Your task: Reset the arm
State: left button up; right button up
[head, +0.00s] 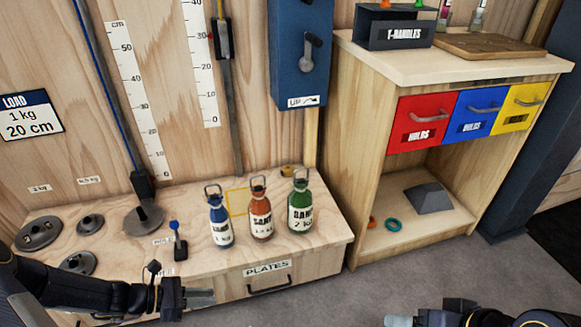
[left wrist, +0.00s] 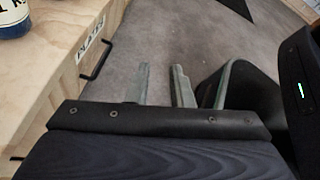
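My left gripper (head: 201,297) is in front of the low wooden bench, near its plates drawer, with its arm coming in from the left. In the left wrist view its two grey fingers (left wrist: 162,86) stand apart with only grey carpet between them, so it is open and empty. My right gripper (head: 398,321) shows only partly at the bottom edge of the head view, over the floor. Its finger gap cannot be made out, and nothing is seen in it.
On the low bench (head: 325,236) stand blue (head: 220,222), red (head: 261,213) and green (head: 300,207) bottles and several metal plates. A cabinet (head: 362,180) with coloured drawers stands right. The carpet (head: 400,280) between is clear.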

pick_arm(q)
jog(key=s+d+r+m+g+y, duration=0.1)
jog(key=s+r+m+y, duration=0.25)
jog(key=r+m, duration=0.4)
jog(key=s+d+r+m+g+y, duration=0.1)
jog(key=s+r+m+y, duration=0.1)
jog(key=s+r+m, duration=0.5)
jog(key=s+r+m+t+y, duration=0.4)
jog(key=s+r+m, duration=0.2)
jog(key=r+m, duration=0.25)
notch_tip(320, 180, up, 37)
jog(key=p, duration=3.7)
jog(key=shift+a+f+m, duration=0.2)
jog(key=shift+a+m, duration=0.05)
jog(key=shift+m, duration=0.05)
jog(key=shift+s+h, duration=0.1)
jog(key=shift+h, duration=0.15)
